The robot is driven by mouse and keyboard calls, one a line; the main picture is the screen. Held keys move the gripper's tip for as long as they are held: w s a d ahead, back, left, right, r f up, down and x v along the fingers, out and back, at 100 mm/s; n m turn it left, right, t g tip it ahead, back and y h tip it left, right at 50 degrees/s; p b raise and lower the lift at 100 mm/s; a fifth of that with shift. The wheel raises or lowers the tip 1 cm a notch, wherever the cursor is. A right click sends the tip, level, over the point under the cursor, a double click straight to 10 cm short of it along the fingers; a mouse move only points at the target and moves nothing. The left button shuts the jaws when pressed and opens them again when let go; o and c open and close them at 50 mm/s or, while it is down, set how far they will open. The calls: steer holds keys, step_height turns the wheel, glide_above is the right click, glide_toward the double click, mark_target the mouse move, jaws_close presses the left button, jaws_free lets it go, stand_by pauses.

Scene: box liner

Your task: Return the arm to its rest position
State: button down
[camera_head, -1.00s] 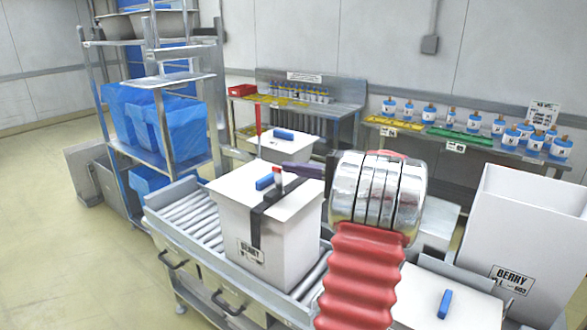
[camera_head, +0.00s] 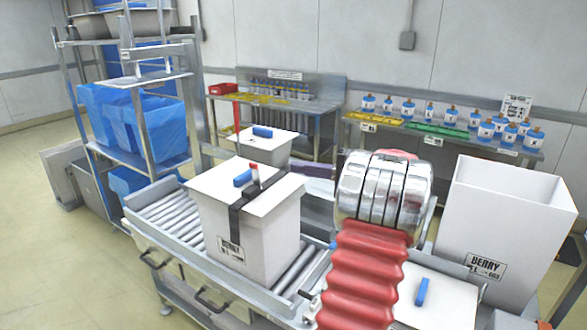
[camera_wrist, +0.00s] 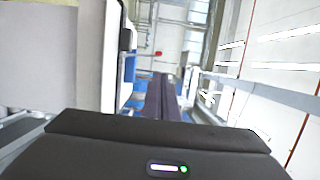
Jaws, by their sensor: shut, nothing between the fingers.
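My arm rises at the lower right of the head view, with a red ribbed sleeve and a silver joint. My gripper (camera_head: 312,169) shows as a dark purple strip left of the silver joint, which hides part of it. It is right of the closed white box's lid, apart from it in the picture. In the wrist view the two dark fingers (camera_wrist: 161,82) lie together with nothing between them.
A closed white box (camera_head: 268,245) with a dark strap and blue handle stands on the roller conveyor (camera_head: 165,215). An open white box (camera_head: 480,235) stands at right. A shelf rack (camera_head: 150,77) is at left; benches with bottles (camera_head: 447,120) stand behind.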

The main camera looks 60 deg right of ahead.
stand_by(0.4)
steer(key=s+a+f+m+g, duration=0.1)
steer(key=a+f+m+g, duration=0.3)
steer(key=f, duration=0.7)
steer(key=w+a+f+n+g, duration=0.1)
steer(key=a+f+n+g, duration=0.15)
steer(key=a, duration=0.45)
steer(key=a+f+n+g, duration=0.15)
steer(key=a+g, duration=0.25)
steer(key=a, duration=0.4)
steer(key=s+a+r+n+h, duration=0.1)
steer(key=a+n, duration=0.4)
steer(key=a, duration=0.6)
steer(key=s+a+r+n+g+h, duration=0.1)
steer(key=a+n, duration=0.4)
steer(key=a, duration=0.7)
steer(key=s+a+r+n+h, duration=0.2)
steer(key=a+r+n, duration=0.2)
steer(key=a, duration=0.7)
steer(key=shift+a+n, duration=0.3)
steer(key=shift+n, duration=0.4)
